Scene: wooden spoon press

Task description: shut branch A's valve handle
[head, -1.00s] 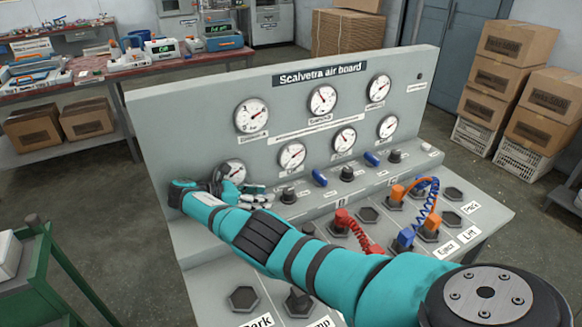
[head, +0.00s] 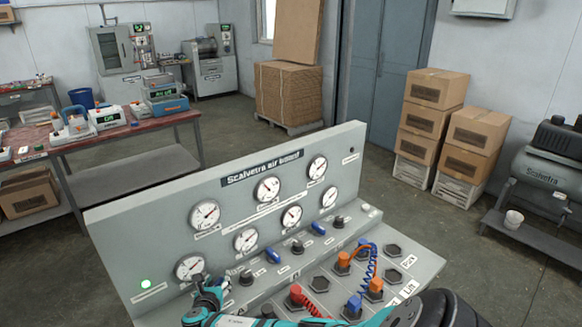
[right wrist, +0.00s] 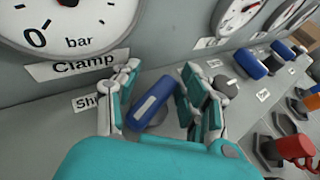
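A blue valve handle (right wrist: 152,103) with a pale stripe stands tilted on the grey air board (head: 105,240), below the gauge labelled Clamp (right wrist: 70,25). My right gripper (head: 208,285) is at this handle, at the left end of the row. In the right wrist view my right gripper (right wrist: 160,75) has its fingers apart, one on each side of the handle; contact is not clear. A label beginning "Sh" (right wrist: 90,102) is partly hidden by the left finger. No letter A is readable beside the handle. My left gripper is not in view.
Two more blue handles (head: 273,255) (head: 318,228) stand further right, with dark knobs (head: 297,246) between. Red (head: 296,294) and orange (head: 343,258) plugs with coiled hoses are on the lower panel. A green lamp (head: 146,284) is lit at the left.

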